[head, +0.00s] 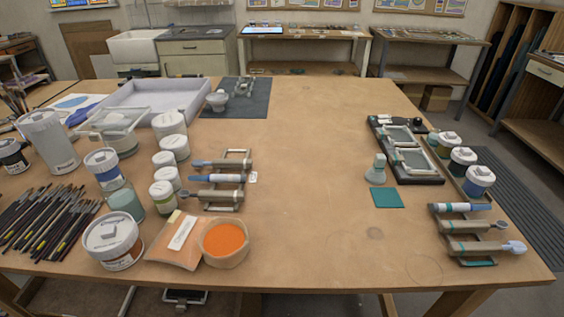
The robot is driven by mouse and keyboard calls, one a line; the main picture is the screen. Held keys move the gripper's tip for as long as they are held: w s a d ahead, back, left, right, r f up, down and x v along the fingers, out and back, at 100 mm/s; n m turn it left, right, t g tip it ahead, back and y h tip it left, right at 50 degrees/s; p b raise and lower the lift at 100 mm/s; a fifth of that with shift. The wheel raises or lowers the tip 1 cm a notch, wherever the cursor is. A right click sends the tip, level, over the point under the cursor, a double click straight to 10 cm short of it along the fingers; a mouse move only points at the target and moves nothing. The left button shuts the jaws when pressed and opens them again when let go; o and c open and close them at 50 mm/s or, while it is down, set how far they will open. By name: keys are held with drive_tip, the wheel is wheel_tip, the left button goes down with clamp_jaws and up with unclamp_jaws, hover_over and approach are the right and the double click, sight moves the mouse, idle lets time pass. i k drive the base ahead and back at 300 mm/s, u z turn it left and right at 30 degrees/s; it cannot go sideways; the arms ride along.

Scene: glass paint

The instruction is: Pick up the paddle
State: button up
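Two tool rests lie on the large wooden table, and I cannot tell for sure which tool is the paddle. The right rest (478,262), near the front right corner, holds a blue-handled tool (465,207), a grey tool with a small round end (475,226) and a grey tool with a broad pale-blue end (513,247). My gripper is not in view.
On the right are a black tray with framed panes (412,158), a glass flask-like piece (376,170) and lidded jars (479,180). The table's middle (305,180) is clear.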

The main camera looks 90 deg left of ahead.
sight(216, 163)
drive_tip(key=i, duration=0.35)
drive_tip(key=u, duration=2.55)
